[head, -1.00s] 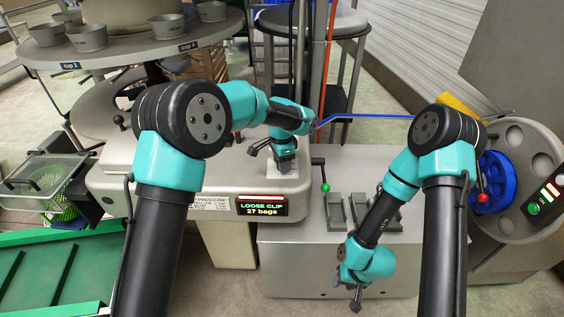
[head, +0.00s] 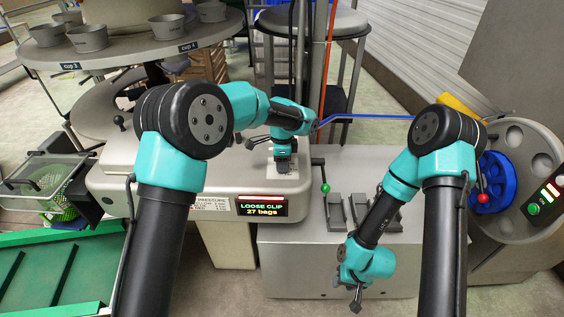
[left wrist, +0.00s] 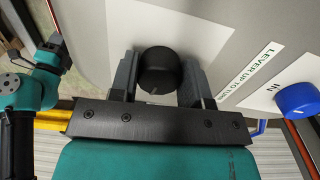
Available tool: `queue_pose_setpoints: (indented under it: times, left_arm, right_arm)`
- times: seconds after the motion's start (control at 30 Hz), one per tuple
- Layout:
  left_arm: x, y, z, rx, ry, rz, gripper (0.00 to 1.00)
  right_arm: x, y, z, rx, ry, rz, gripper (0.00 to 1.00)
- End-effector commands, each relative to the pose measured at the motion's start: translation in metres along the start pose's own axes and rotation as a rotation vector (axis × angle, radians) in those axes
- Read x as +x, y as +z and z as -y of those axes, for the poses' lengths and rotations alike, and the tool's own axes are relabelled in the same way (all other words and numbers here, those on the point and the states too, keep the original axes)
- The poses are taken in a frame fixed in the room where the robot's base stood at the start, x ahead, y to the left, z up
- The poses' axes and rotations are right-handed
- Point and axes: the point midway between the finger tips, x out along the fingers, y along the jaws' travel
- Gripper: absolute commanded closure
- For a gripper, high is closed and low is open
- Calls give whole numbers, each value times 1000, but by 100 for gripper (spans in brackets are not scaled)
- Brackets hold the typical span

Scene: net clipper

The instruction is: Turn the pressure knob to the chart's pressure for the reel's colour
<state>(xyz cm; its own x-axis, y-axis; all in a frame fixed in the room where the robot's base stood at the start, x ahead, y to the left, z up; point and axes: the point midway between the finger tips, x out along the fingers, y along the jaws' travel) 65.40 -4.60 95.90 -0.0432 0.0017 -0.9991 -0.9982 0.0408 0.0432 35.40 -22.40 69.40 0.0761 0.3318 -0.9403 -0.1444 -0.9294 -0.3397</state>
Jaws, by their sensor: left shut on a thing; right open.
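The black pressure knob (left wrist: 158,72) sits on a pale plate in the left wrist view, between the two fingers of my left gripper (left wrist: 160,80), which is shut on it. A faint mark shows near its lower edge. In the head view my left gripper (head: 284,162) points down onto the machine top and hides the knob. The pressure chart (head: 218,204) is on the machine's front, partly behind my left arm; its figures are too small to read surely. The reel (head: 495,182) at the right is blue. My right gripper (head: 356,297) is open and empty, low in front of the grey cabinet.
A display (head: 262,207) reads "LOOSE CLIP 27 bags". A blue cap (left wrist: 298,99) is beside the "IN" label, right of the knob.

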Motion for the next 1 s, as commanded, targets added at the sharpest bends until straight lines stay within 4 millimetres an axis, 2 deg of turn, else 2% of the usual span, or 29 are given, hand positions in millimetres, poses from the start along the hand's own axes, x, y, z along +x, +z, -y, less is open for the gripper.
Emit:
queue_pose_setpoints:
  times: [0.03, 0.3, 0.67, 0.87, 1.0]
  left_arm:
    - [0, 0, 0, 0, -1, 0, 56]
    - [0, 0, 0, -1, 0, 0, 31]
    - [-5, 0, 0, -1, -1, 0, 31]
    - [-28, 0, 0, -1, -3, -2, 31]
    - [-54, 0, 0, -2, -4, -1, 31]
  right_arm:
    - [0, 0, 0, 0, 0, 0, 57]
    - [0, 0, 0, 0, 0, 0, 57]
    - [0, 0, 0, 0, 0, 0, 57]
    - [0, 0, 0, 0, 0, 0, 57]
    - [0, 0, 0, 0, 0, 0, 57]
